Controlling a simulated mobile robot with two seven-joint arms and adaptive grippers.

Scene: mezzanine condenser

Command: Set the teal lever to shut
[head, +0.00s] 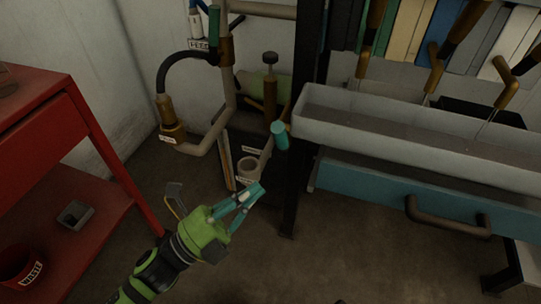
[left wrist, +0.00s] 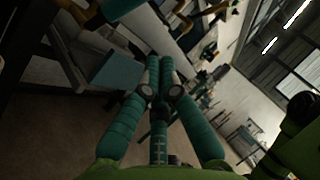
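A teal lever grip (head: 279,135) shows in the head view beside the dark post, near the pipework. I cannot tell which one is the task's lever. My left gripper (head: 260,190) is below and left of the lower grip, apart from it. Its teal fingers are together with nothing seen between them; they also show together in the left wrist view (left wrist: 160,62). A teal piece (left wrist: 118,8) shows at that view's top edge. My right gripper is not in view.
A red shelf cart (head: 95,130) stands at the left. Pipes with a brass fitting (head: 172,125) run at the back. Floor in front is clear.

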